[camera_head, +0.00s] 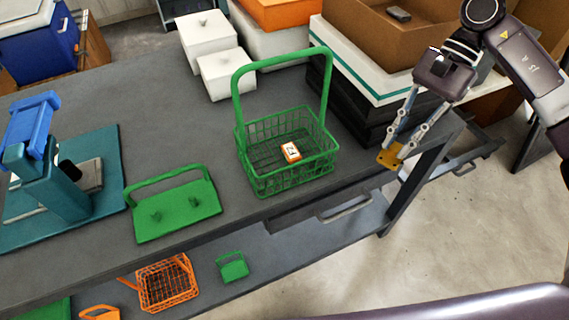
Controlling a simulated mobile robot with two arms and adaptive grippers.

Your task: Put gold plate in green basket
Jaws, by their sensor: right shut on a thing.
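The green basket (262,185) is a wire basket with a tall upright handle. It stands on the grey table near its front edge. A small white and orange labelled item (291,152) lies inside it. The gold plate (389,157) is small and flat, with small marks or holes. My right gripper (395,145) is shut on the gold plate and holds it to the right of the basket, by the table's right end. The plate is apart from the basket. My left gripper is not in view.
A green holder with pegs (178,210) lies left of the basket. White boxes (226,74) stand behind it. Stacked black trays (352,103) and a cardboard box (372,42) are behind right. A blue-teal device (55,190) stands at left. An orange basket (165,284) is on the lower shelf.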

